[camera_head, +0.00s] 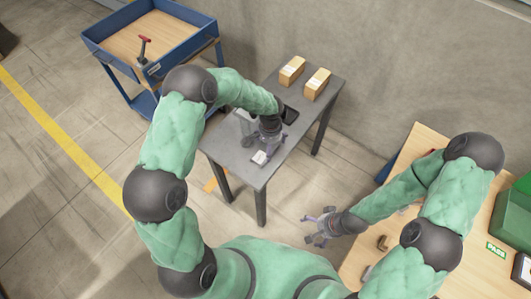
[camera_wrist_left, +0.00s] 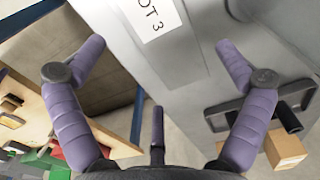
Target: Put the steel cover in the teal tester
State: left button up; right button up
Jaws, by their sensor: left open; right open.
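No steel cover can be told apart for sure. A pale grey, boxy shape (camera_head: 243,121) stands on the grey table beside my left gripper (camera_head: 264,142), partly hidden by the arm. That gripper is low over the table, open, its fingers spread; the left wrist view shows it (camera_wrist_left: 160,60) over a grey surface with a white label (camera_wrist_left: 158,25) and nothing clearly held. A green housing (camera_head: 513,220), perhaps the tester, stands on the wooden bench at the right edge, partly cut off. My right gripper (camera_head: 320,226) is open and empty, beside the bench's left edge.
The grey table (camera_head: 225,143) holds two cardboard boxes (camera_head: 291,70) at its far end and a black item (camera_head: 289,115). A blue cart (camera_head: 110,45) stands at upper left. The wooden bench (camera_head: 422,143) carries small brown parts (camera_head: 383,243) and a PASS sign (camera_head: 496,250).

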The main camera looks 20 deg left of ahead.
aim_at(265, 152)
pick_arm(q)
notch_tip(265, 152, down, 4)
jog(key=shift+r+b, duration=0.15)
jog(key=shift+b, duration=0.3)
jog(key=c, duration=1.4)
jog(key=shift+w+r, duration=0.1)
jog(key=shift+r, duration=0.1)
